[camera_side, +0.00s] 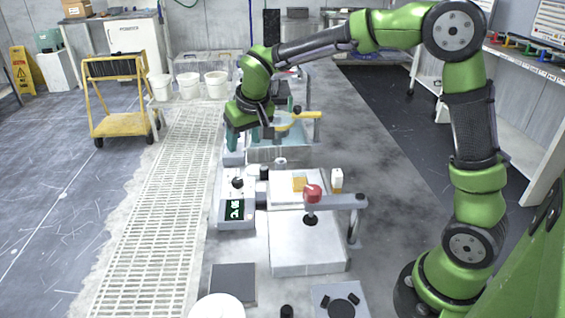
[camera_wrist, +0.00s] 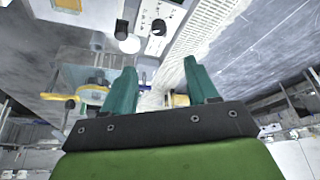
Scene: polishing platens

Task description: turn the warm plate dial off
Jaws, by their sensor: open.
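My gripper (camera_side: 243,142) is open and empty, its teal fingers hanging over the far machine's left side in the side view. The two spread fingers also show in the wrist view (camera_wrist: 158,68). A pale control panel of the near machine has a black knob (camera_side: 237,183), in front of and below my gripper; the knob also shows in the wrist view (camera_wrist: 159,27), beyond the fingertips and apart from them. No label is readable, so I cannot tell which control is the warm plate dial. A dark flat plate (camera_side: 233,283) lies at the front.
The near machine has a lit display (camera_side: 236,210) and a red-topped arm (camera_side: 312,194). The far machine has a yellow arm (camera_side: 297,121) close to my gripper. A black cylinder (camera_side: 264,172) stands beside the panel. White buckets (camera_side: 188,85) stand behind left; the floor grating (camera_side: 165,205) is clear.

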